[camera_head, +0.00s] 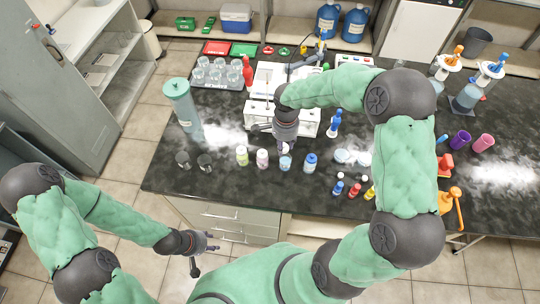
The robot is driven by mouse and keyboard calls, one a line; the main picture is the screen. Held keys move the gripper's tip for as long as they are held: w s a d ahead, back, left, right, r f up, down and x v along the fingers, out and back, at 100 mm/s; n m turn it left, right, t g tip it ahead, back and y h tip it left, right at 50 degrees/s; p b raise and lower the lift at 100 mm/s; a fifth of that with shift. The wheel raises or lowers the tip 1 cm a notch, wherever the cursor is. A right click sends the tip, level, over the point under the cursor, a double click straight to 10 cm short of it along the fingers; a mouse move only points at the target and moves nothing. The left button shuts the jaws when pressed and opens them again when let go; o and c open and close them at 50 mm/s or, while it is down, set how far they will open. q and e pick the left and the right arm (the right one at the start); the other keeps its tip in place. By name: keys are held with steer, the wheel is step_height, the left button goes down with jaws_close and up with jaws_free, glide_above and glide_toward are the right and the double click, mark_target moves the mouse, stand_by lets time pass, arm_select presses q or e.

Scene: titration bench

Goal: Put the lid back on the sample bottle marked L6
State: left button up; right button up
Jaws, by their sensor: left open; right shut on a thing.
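A row of small sample bottles stands near the front edge of the bench: one with a yellow-green label (242,156), one pink (262,159), one light blue (285,163) and one darker blue (310,163). Their markings are too small to read, so I cannot tell which is L6. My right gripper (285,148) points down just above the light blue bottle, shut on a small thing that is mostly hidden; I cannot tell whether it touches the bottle. My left gripper (205,247) is open and empty, low in front of the bench.
Two dark jars (194,162) stand left of the bottles, and a tall green-lidded container (182,103) behind them. A glassware tray (217,74) and white rack (314,121) stand behind.

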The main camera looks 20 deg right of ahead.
mark_target(287, 147)
steer(key=shift+w+d, duration=0.45)
steer(key=shift+d, duration=0.4)
steer(key=shift+d+f+b, duration=0.1)
steer(key=shift+f+b, duration=0.8)
steer(key=shift+f, duration=1.4)
steer(key=shift+f+b, duration=0.95)
steer(key=shift+f, duration=0.05)
steer(key=shift+b, duration=0.45)
steer(key=shift+f+b, duration=0.15)
steer(key=shift+b, duration=0.4)
steer(key=o, duration=0.9)
steer(key=shift+c, duration=0.2)
